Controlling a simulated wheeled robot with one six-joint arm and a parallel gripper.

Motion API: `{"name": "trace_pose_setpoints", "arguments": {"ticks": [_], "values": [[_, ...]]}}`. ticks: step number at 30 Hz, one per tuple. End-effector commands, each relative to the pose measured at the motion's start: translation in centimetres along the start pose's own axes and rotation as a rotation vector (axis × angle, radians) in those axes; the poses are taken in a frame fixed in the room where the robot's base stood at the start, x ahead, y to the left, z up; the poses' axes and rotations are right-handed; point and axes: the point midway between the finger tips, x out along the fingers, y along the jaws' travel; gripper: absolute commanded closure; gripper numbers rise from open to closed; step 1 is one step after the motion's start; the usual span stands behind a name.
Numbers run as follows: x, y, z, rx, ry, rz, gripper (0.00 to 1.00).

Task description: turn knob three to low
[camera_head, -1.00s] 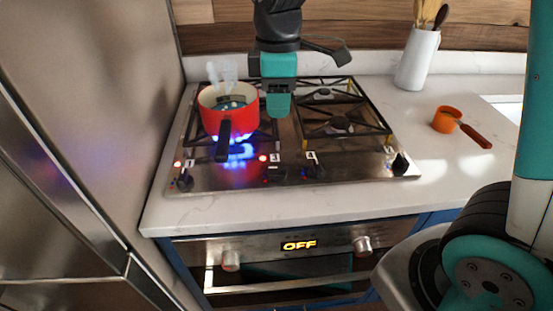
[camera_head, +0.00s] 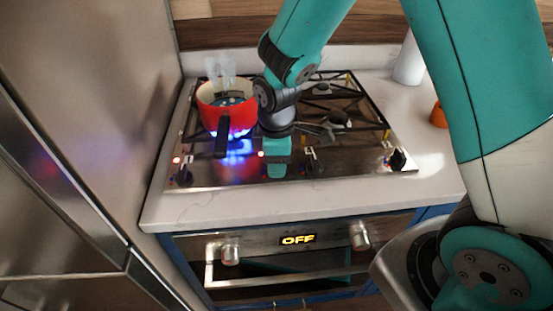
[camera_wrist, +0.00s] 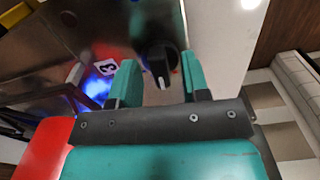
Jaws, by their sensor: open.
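Knob three (camera_wrist: 158,62) is a black knob with a white pointer line on the steel front strip of the stove, beside a "3" label (camera_wrist: 108,69) in the wrist view. The pointer line runs toward the bottom of that picture. My gripper (camera_wrist: 160,80) is open, with one teal finger on each side of the knob in the picture. I cannot tell whether the fingers touch it. In the head view my gripper (camera_head: 277,158) is over the front strip and hides knob three.
A red pot (camera_head: 225,108) steams over a lit blue flame at the left, its dark handle pointing to the front. Other knobs (camera_head: 184,178) (camera_head: 313,167) (camera_head: 397,160) stand along the strip. An oven (camera_head: 297,240) reading "OFF" is below. A white jar (camera_head: 410,62) stands back right.

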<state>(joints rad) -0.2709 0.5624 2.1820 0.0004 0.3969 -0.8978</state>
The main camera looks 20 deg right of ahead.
Motion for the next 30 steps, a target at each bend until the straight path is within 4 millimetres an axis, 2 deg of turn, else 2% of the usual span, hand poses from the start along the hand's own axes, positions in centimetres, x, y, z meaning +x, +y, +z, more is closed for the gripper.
{"name": "trace_pose_setpoints", "arguments": {"ticks": [7, 12, 23, 30], "values": [[0.04, 0.0, 0.0, 0.0, 0.0, 0.0, 0.6], [0.02, 0.01, 0.0, 0.0, 0.0, 0.0, 0.99], [-0.04, 0.01, -0.01, 0.034, 0.0, 0.0, 1.0], [-0.13, 0.05, -0.03, 0.165, 0.0, 0.0, 1.0]]}}
